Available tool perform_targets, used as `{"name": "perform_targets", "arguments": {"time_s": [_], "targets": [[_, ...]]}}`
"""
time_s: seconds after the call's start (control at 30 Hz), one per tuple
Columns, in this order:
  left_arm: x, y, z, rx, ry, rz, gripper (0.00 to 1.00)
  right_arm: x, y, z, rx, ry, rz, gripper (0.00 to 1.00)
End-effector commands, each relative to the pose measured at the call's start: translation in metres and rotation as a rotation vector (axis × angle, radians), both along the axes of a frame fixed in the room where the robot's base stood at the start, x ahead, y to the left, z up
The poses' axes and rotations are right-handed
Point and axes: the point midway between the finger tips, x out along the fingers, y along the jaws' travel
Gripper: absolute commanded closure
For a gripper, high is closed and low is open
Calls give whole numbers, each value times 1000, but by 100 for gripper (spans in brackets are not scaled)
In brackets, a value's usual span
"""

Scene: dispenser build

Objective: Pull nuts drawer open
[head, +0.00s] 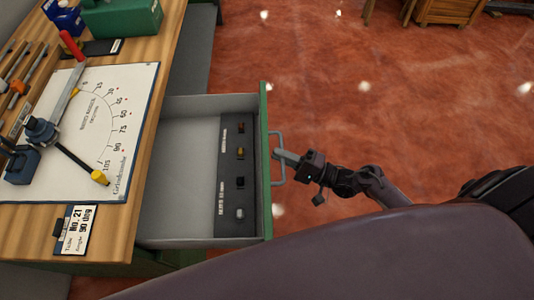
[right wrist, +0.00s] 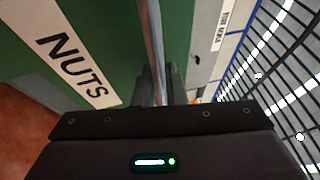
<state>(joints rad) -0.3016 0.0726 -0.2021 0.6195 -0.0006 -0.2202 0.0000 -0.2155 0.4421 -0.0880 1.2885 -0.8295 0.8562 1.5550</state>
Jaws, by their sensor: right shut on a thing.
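The nuts drawer (head: 180,216) stands pulled well out from the bench in the head view. It is a grey tray with a green front (head: 266,165) and a metal handle (head: 281,181). A dark strip (head: 235,170) inside it holds several small nuts. My right gripper (head: 283,158) is shut on the handle. In the right wrist view the handle bar (right wrist: 156,60) runs between the dark fingers (right wrist: 158,88), beside the green front with its white "NUTS" label (right wrist: 70,60). My left gripper is not in view.
The wooden bench top (head: 120,250) carries a white angle board (head: 130,90) with a bending tool, a label card (head: 76,230), hand tools and a green box (head: 122,16). The red floor (head: 400,90) right of the drawer is clear. A wooden crate (head: 452,10) stands far back.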

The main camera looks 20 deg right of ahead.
Motion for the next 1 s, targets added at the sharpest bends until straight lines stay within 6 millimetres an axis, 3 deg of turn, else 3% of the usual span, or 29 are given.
{"name": "perform_targets", "arguments": {"time_s": [0.5, 0.7, 1.0], "targets": [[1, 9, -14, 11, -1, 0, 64, -38, -115, -4, -5, 6, 0, 100], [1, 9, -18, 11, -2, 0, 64, -47, -141, -3, -4, 5, 0, 100], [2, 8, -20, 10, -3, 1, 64, -51, -155, -2, -1, 5, 1, 100]]}}
